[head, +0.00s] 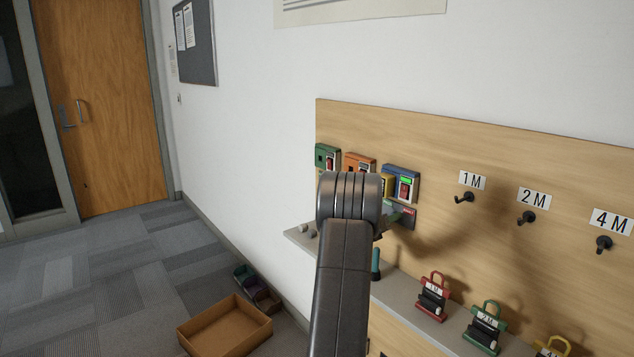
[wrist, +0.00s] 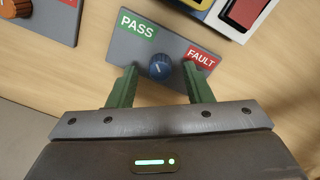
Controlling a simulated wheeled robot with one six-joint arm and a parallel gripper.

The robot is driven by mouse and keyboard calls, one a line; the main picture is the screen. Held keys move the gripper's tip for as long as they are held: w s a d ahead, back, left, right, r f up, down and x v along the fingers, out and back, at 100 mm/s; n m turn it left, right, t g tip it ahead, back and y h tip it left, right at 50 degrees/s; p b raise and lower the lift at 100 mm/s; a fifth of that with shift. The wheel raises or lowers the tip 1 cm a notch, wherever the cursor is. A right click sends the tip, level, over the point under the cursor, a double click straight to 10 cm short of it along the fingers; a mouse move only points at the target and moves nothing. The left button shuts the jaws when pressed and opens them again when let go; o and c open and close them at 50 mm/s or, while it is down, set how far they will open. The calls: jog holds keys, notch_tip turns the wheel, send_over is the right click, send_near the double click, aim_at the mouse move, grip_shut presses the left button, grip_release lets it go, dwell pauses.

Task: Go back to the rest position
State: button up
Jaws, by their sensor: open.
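My gripper (wrist: 160,85) is open in the wrist view, its two green fingers apart with a blue knob (wrist: 160,67) between and just beyond their tips. I cannot tell whether the fingers touch the knob. The knob sits on a grey plate (wrist: 172,42) with a green PASS label (wrist: 138,27) on the left and a red FAULT label (wrist: 201,58) on the right. In the head view my arm reaches to the wooden board (head: 430,135) and hides most of this plate; part of the gripper (head: 396,216) shows beside it.
Several coloured boxes (head: 401,184) are mounted above. Hooks (head: 527,217) labelled 1M, 2M and 4M are at right. The floor near the door (head: 105,100) is clear.

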jog(key=shift+w+d, duration=0.25)
jog(key=shift+d, duration=0.05)
jog(key=shift+a, duration=0.1)
jog(key=s+a+m+b, duration=0.3)
jog(key=s+a+m, duration=0.6)
jog(key=a, duration=0.1)
dwell(2.7)
